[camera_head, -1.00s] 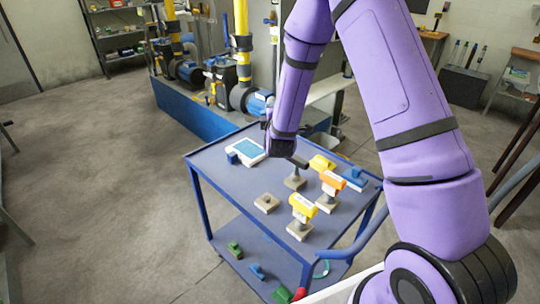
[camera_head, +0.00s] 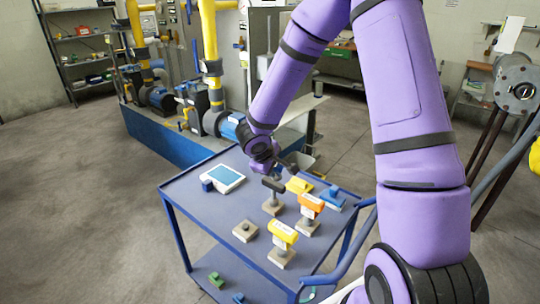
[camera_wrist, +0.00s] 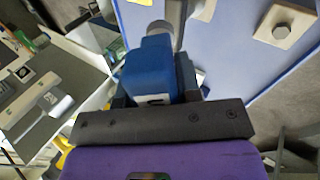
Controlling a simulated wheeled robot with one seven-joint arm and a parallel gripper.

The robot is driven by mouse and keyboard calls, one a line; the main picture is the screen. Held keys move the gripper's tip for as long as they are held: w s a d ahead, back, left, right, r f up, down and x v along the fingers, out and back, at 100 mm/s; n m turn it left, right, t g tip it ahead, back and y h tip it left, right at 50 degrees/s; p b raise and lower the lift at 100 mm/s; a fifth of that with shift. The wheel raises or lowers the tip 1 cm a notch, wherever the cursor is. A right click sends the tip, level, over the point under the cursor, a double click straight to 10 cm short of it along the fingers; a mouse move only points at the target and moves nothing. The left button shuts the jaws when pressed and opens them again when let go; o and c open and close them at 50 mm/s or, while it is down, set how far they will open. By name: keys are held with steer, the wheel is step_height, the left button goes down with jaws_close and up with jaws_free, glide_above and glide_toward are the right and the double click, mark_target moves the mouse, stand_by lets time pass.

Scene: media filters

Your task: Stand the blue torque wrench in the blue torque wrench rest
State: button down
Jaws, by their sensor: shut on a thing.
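My gripper (camera_wrist: 158,92) is shut on a blue block with a small white mark, which I take for the blue torque wrench (camera_wrist: 148,66). A grey shaft runs from it away from the gripper. In the head view my gripper (camera_head: 282,166) is above the far part of the cart top, and the held wrench is mostly hidden there. A beige square base with a short grey peg, an empty rest (camera_head: 245,231), sits near the cart's left front. It seems to be the base (camera_wrist: 287,24) at top right of the wrist view. I cannot tell which rest is the blue one.
On the cart (camera_head: 190,208), a yellow-headed tool (camera_head: 283,234), an orange-headed tool (camera_head: 311,204) and a dark-headed tool (camera_head: 273,185) stand on bases. A yellow block (camera_head: 298,186), a blue item (camera_head: 333,196) and a tablet (camera_head: 224,178) lie there.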

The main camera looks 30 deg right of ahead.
steer(key=s+a+r+m+g+y, duration=0.2)
steer(key=a+y, duration=0.3)
steer(key=a, duration=0.5)
steer(key=shift+a+g, duration=0.3)
steer(key=shift+g, duration=0.4)
steer(key=shift+f, duration=5.85)
steer(key=shift+f, duration=1.25)
steer(key=c, duration=0.7)
jaws_free()
steer(key=shift+c, duration=0.2)
